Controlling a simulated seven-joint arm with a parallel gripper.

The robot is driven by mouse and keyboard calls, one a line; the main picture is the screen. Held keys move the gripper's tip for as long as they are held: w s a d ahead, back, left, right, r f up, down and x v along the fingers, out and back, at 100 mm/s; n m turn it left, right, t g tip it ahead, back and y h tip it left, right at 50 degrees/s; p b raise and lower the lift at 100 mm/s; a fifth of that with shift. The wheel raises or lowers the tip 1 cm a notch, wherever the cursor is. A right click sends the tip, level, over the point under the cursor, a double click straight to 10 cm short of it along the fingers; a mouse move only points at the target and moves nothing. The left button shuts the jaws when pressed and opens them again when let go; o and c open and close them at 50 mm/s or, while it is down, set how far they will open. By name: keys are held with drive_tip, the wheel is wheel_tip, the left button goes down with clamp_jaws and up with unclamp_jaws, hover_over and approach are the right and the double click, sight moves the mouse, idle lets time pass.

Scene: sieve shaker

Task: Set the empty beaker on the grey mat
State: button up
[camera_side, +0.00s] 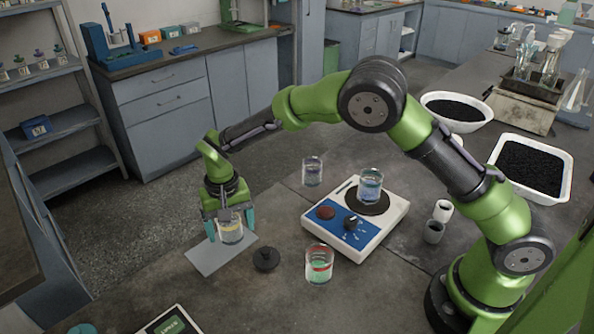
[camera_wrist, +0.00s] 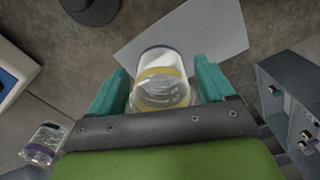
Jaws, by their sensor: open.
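A clear beaker with a yellow band (camera_side: 231,234) stands upright over the grey mat (camera_side: 206,258) and appears to rest on it. It looks empty, though my fingers partly cover it. My gripper (camera_side: 229,220) points down, open, with one teal finger on each side of this beaker. In the wrist view the same beaker (camera_wrist: 163,82) sits between the fingers of my gripper (camera_wrist: 163,90), with the mat (camera_wrist: 215,35) beneath and beyond it.
A red-banded beaker with green contents (camera_side: 319,265) and a dark round knob-like piece (camera_side: 266,259) stand right of the mat. A white-and-blue plate device (camera_side: 342,233) carries a beaker with blue contents (camera_side: 370,188). Another beaker (camera_side: 312,172) stands behind it.

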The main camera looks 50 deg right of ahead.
drive_tip(key=s+d+r+t+y, duration=0.1)
drive_tip(key=s+d+r, duration=0.15)
drive_tip(key=r, duration=0.75)
drive_tip(key=s+d+r, duration=0.1)
drive_tip(key=d+r, duration=0.2)
drive_tip(key=r, duration=0.6)
drive_tip(key=s+d+r+t, duration=0.1)
drive_tip(key=s+d+t, duration=0.1)
drive_tip(key=s, duration=0.4)
drive_tip(key=s+d+r+t, duration=0.1)
drive_tip(key=s+d+t, duration=0.1)
drive_tip(key=s+d, duration=0.3)
drive_tip(key=s+d+r+t+y, duration=0.1)
drive_tip(key=s+d+t, duration=0.1)
drive_tip(key=s, duration=0.7)
drive_tip(key=shift+d+n, duration=0.3)
drive_tip(key=shift+d, duration=0.35)
